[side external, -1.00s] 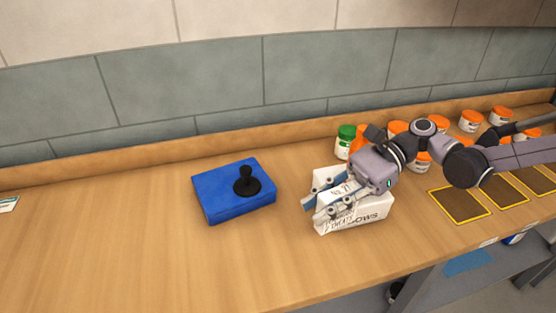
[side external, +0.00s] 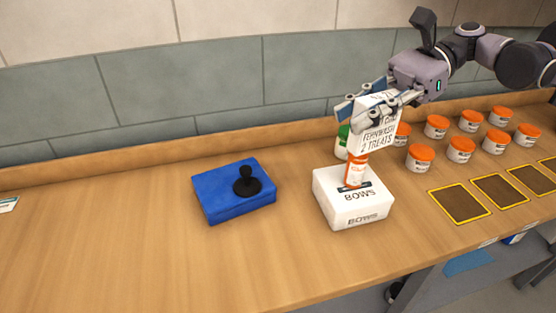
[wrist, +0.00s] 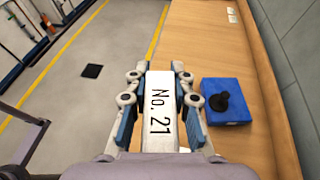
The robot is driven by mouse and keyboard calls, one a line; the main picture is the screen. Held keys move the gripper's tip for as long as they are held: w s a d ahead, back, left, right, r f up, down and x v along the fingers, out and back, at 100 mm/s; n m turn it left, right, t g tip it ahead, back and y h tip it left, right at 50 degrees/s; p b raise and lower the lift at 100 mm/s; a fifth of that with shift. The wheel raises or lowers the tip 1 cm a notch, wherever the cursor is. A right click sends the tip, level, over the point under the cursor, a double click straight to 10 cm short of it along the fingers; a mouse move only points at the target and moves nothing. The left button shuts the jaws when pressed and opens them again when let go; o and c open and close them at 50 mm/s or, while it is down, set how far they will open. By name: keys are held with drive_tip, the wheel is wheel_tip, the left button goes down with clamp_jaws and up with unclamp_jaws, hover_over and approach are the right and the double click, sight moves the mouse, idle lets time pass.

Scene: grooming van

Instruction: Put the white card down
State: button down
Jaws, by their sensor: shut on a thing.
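The white card (side external: 377,135) is a block-like white piece. Its front reads in part "FERNWASH 2 TREATS", and its top reads "No. 21" in the wrist view (wrist: 161,108). My gripper (side external: 362,110) is shut on it, with a finger on each side, also in the wrist view (wrist: 157,76). In the side view the card is raised above a white box (side external: 336,204) marked "BOWS". An orange-and-white bottle (side external: 355,172) appears to stand on the box, below the card. The card hides its upper part.
A blue block (side external: 225,205) with a black knobbed piece (side external: 247,181) lies left of the box. Several orange-lidded jars (side external: 460,150) and a green-lidded one (side external: 342,141) stand behind and right. Dark yellow-edged mats (side external: 460,206) line the front right.

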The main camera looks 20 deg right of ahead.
drive_tip(key=r, duration=0.4)
drive_tip(key=shift+w+r, duration=0.25)
drive_tip(key=shift+r, duration=0.1)
drive_tip(key=w+d+m+t+h, duration=0.1)
drive_tip(key=w+d+m+t, duration=0.25)
drive_tip(key=w, duration=1.05)
drive_tip(key=w+d+m+t, duration=0.3)
drive_tip(key=w+d+t, duration=0.2)
drive_tip(key=w, duration=0.8)
wheel_tip(320, 180, down, 18)
drive_tip(key=shift+g, duration=0.25)
drive_tip(key=shift+w+a+f, duration=0.3)
drive_tip(key=shift+a+f, duration=1.6)
drive_tip(key=shift+a, duration=0.05)
drive_tip(key=shift+w+a+f, duration=0.25)
drive_tip(key=shift+a+f, duration=1.6)
drive_tip(key=shift+a, duration=0.05)
drive_tip(key=shift+w+a+f, duration=0.3)
drive_tip(key=shift+a+f, duration=1.6)
drive_tip(key=shift+a, duration=0.05)
drive_tip(key=shift+f, duration=0.1)
drive_tip(key=c, duration=1.2)
unclamp_jaws()
drive_tip(key=shift+o, duration=0.2)
